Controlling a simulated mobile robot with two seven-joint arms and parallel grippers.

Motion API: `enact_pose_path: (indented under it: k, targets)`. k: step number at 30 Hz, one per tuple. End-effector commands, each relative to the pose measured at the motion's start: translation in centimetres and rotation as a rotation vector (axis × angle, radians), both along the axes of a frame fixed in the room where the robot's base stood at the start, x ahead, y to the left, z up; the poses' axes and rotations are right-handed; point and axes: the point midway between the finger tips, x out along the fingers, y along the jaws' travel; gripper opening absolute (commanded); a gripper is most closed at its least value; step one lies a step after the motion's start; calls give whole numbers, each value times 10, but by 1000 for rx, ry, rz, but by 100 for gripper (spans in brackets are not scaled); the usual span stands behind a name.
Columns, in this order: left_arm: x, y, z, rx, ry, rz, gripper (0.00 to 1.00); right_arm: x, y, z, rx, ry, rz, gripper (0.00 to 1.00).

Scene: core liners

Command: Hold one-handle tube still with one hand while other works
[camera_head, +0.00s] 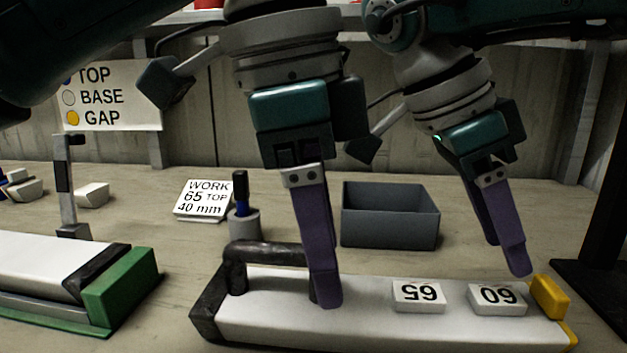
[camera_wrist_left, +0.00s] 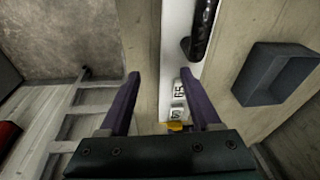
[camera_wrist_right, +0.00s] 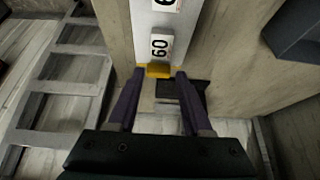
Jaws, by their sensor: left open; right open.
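The one-handle tube (camera_head: 365,310) is a long white half-round piece lying on the bench, with a black end and black handle (camera_head: 268,252) at its left and a yellow end (camera_head: 548,298) at its right. Tags marked 65 (camera_head: 419,296) and 60 (camera_head: 497,299) lie on it. My left gripper (camera_head: 325,298) is open just right of the handle, its front finger hiding part of the tube; contact is unclear. My right gripper (camera_head: 518,268) is open by the yellow end. In the right wrist view the yellow end (camera_wrist_right: 158,71) shows between its fingertips.
A second white tube (camera_head: 40,262) with a green end (camera_head: 122,287) lies at left. Behind are a grey bin (camera_head: 390,228), a cup with a marker (camera_head: 242,222), a card reading WORK 65 TOP 40 mm (camera_head: 203,199), a thin stand (camera_head: 66,190) and a TOP, BASE, GAP sign (camera_head: 110,97).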

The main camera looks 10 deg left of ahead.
Motion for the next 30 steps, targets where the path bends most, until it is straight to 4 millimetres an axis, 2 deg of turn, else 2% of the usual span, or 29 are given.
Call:
enact_pose_path:
  k: [1,6,11,14,24,30]
  targets:
    - [11,11,12,47,-33,-22,64,0,0,0,0,0,0,50]
    - [31,35,37,149,-85,-76,64,0,0,0,0,0,0,50]
    - [38,44,42,183,-98,-91,64,0,0,0,0,0,0,50]
    - [40,44,32,185,-98,-93,64,0,0,0,0,0,0,50]
    - [51,44,-27,185,-96,-92,64,0,0,0,0,0,0,50]
    - [55,44,-47,183,-99,-92,64,0,0,0,0,0,0,50]
